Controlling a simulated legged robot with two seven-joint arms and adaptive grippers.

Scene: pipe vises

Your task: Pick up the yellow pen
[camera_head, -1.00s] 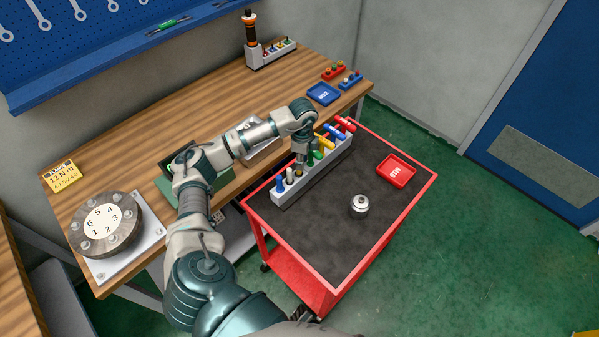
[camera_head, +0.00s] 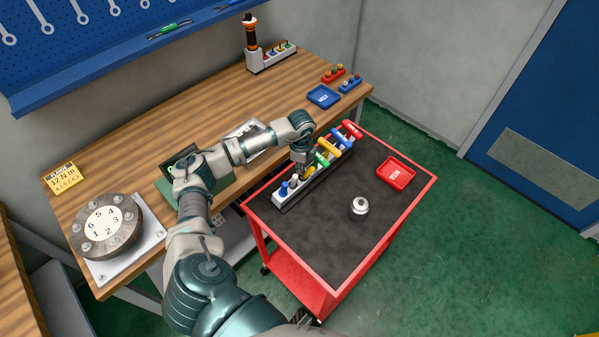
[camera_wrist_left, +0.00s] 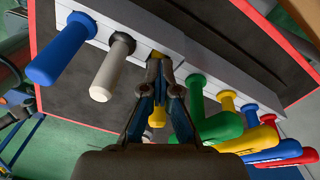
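The yellow pen (camera_wrist_left: 157,116) stands in the rack between the white pen (camera_wrist_left: 112,68) and the green handle (camera_wrist_left: 208,115) in the left wrist view. My left gripper (camera_wrist_left: 159,72) has a finger on each side of it, close together, and looks shut on it. The fingers hide the pen's middle. In the head view my left gripper (camera_head: 301,172) is over the pale rack (camera_head: 281,199) on the cart and largely hides the pen. The rack looks tilted, with its front face dark. My right gripper is not in view.
A blue pen (camera_wrist_left: 61,48) stands beside the white pen. Yellow, blue and red T-handles (camera_wrist_left: 285,148) crowd the other side. A red tray (camera_head: 396,173) and a round metal part (camera_head: 359,206) lie on the cart's dark top (camera_head: 325,240), which is clear at the front.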

